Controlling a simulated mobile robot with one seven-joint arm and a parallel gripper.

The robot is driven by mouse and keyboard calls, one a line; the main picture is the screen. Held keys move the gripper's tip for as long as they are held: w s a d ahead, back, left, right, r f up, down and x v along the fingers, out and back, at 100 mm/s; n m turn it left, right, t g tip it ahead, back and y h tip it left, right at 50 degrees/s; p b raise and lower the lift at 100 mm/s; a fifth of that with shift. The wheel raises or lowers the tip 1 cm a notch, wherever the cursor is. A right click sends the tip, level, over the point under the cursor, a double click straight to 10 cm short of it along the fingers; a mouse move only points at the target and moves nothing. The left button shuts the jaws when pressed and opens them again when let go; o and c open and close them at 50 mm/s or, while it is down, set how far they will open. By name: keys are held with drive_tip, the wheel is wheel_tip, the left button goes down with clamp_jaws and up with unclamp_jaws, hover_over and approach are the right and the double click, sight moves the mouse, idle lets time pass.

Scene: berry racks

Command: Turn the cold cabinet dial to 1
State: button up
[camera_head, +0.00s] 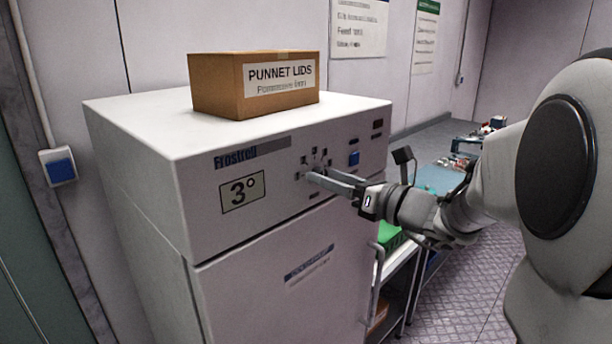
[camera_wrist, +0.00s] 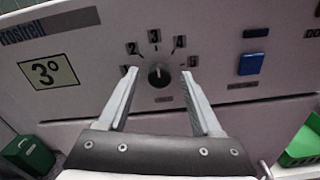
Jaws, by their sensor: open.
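The white cold cabinet (camera_head: 300,250) fills the middle of the head view, with a "3°" sign (camera_head: 242,191) on its upper front. In the wrist view its round dark dial (camera_wrist: 159,75) has a pale pointer mark that looks turned up toward the 3. Numbers 2, 3 and 4 (camera_wrist: 180,42) arc above it; the 1 and 5 are partly covered by my fingers. My gripper (camera_wrist: 159,82) is open, one finger on each side of the dial, with gaps visible. In the head view my gripper (camera_head: 318,176) reaches the panel from the right; the fingers mostly hide the dial.
A cardboard box labelled "Punnet Lids" (camera_head: 254,84) stands on top of the cabinet. A blue square button (camera_wrist: 251,64) is right of the dial. A green crate (camera_wrist: 302,145) is at lower right in the wrist view. A door handle (camera_head: 375,285) runs down the cabinet's right side.

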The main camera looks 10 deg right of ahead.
clamp_jaws()
idle(0.4)
drive_tip(key=shift+f+n+b, duration=0.15)
drive_tip(key=shift+n+b, duration=0.15)
drive_tip(key=shift+b, duration=0.3)
drive_tip(key=n+b, duration=1.5)
drive_tip(key=b, duration=0.6)
drive_tip(key=shift+a, duration=0.15)
drive_tip(key=shift+b, duration=0.35)
